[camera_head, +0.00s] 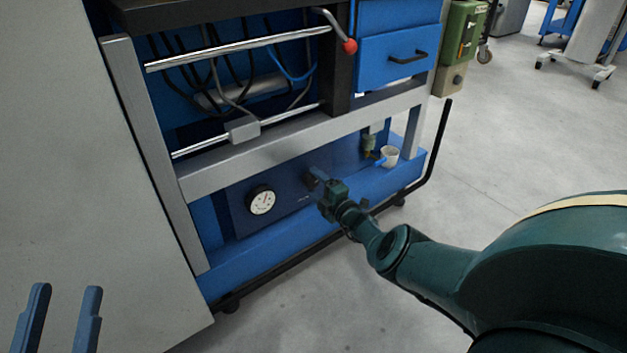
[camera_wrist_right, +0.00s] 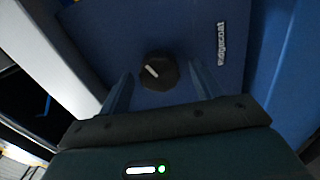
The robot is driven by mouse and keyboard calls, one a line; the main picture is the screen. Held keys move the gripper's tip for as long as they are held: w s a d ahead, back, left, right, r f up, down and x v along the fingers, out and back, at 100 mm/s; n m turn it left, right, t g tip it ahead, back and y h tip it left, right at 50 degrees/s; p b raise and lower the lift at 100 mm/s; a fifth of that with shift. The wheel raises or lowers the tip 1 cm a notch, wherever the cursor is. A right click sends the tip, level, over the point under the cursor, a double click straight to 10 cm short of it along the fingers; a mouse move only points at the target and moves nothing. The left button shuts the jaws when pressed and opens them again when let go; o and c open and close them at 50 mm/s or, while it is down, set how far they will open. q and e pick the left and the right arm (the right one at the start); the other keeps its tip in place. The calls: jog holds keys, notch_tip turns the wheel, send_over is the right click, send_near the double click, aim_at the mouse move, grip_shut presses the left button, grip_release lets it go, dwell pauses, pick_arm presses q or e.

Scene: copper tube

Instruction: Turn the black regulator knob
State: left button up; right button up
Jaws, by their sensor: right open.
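The black regulator knob (camera_wrist_right: 158,72) shows in the right wrist view on a dark blue panel, with a white pointer mark slanting to the upper left. My right gripper (camera_wrist_right: 163,78) is open, and its two blue fingers appear on either side of the knob. I cannot tell whether they touch it. In the head view my right gripper (camera_head: 315,179) is at the lower blue panel, right of the gauge, and hides the knob. My left gripper (camera_head: 66,290) shows at the lower left, its two blue fingers apart with nothing between them.
A round white gauge (camera_head: 262,201) sits on the panel left of my right gripper. A white cup (camera_head: 389,156) is to the right. A grey frame bar (camera_head: 290,145) runs above the panel. White lettering (camera_wrist_right: 221,44) is beside the knob. The floor (camera_head: 500,170) at right is clear.

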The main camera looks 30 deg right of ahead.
jog(key=s+p, duration=0.3)
jog(key=shift+s+d+r, duration=0.1)
jog(key=shift+s+r, duration=0.15)
jog(key=shift+r, duration=0.1)
jog(key=p, duration=0.4)
send_near(314, 181)
jog(key=s, duration=0.3)
pick_arm(q)
jog(key=f+y, duration=0.1)
jog(key=s+f+g+y, duration=0.1)
jog(key=y, duration=0.1)
jog(key=shift+s+a+f+n+g, duration=0.15)
jog(key=shift+a+f+n+g, duration=0.15)
jog(key=shift+f+n+g, duration=0.1)
pick_arm(e)
jog(key=shift+d+f, duration=0.15)
jog(key=shift+f, duration=0.3)
